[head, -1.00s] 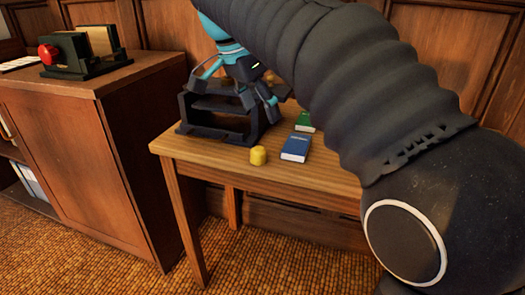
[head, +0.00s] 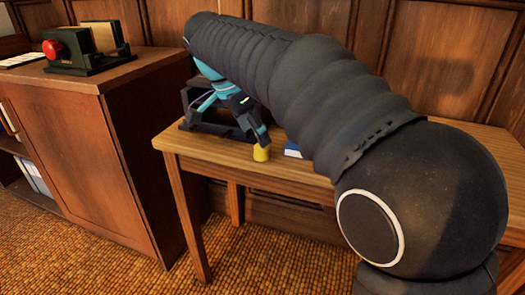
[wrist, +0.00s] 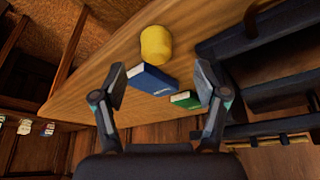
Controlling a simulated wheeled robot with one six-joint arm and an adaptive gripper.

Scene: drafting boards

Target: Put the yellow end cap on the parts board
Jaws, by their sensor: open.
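The yellow end cap (head: 261,153) is a short yellow cylinder on the wooden table (head: 182,145), near its front edge. In the wrist view the cap (wrist: 156,44) stands beyond the fingertips, roughly between their lines. My gripper (wrist: 160,80) is open with nothing between its fingers. In the head view my gripper (head: 255,132) is just above and behind the cap, and I cannot tell whether a finger touches it. I cannot make out which thing is the parts board.
A black rack (wrist: 275,60) stands on the table beside the gripper. A blue book (wrist: 150,80) and a green book (wrist: 186,99) lie close to the cap. A wooden cabinet (head: 100,160) stands at left, with a black holder (head: 85,55) on top.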

